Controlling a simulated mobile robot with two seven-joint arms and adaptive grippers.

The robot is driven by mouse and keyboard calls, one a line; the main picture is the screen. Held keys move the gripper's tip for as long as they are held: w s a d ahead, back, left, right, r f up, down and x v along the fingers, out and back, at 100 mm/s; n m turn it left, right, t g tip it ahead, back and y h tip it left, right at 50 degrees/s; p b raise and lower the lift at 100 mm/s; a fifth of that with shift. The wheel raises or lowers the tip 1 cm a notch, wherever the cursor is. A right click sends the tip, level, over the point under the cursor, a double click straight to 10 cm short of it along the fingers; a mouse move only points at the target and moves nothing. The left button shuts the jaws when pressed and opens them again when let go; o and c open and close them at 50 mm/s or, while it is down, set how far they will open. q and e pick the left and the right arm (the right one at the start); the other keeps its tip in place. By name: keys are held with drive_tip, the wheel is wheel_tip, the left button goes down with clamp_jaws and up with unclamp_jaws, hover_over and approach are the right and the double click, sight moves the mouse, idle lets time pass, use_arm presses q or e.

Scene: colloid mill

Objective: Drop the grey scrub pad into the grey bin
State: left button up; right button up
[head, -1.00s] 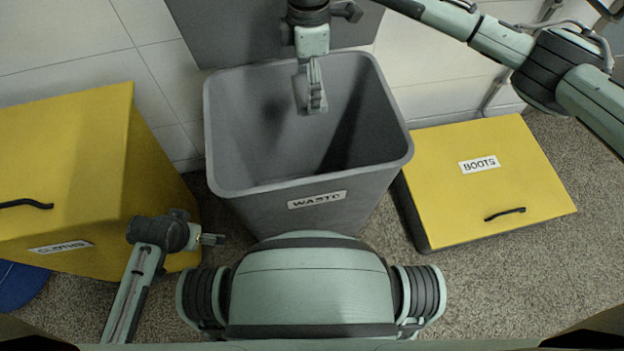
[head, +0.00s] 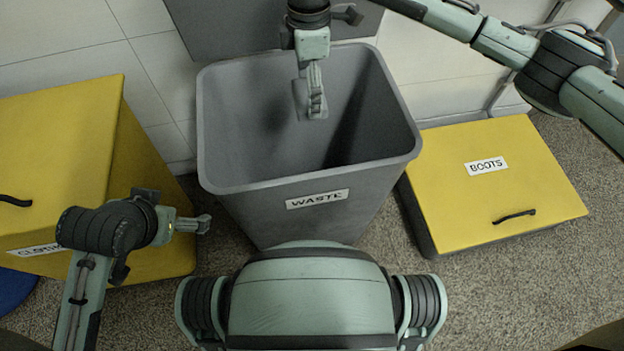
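The grey bin (head: 245,208), labelled WASTE, stands upright in the middle of the head view with its mouth open. My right gripper (head: 315,103) hangs down over the bin's mouth. A flat grey piece that looks like the grey scrub pad (head: 299,97) shows at its fingers, partly hidden by them; the fingers appear shut on it. The pad blends with the bin's grey inner wall. My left gripper (head: 204,224) is low at the left, in front of the yellow box and beside the bin, with nothing seen in it; its finger gap is not clear.
A yellow box (head: 50,130) labelled for clothes stands left of the bin. A low yellow box (head: 475,195) labelled BOOTS stands to the right. A tiled wall and a grey panel (head: 230,25) are behind. Speckled floor (head: 555,270) is clear at the lower right.

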drive_tip(key=o, duration=0.9)
wheel_tip(320, 180, up, 12)
idle(0.3)
idle(0.4)
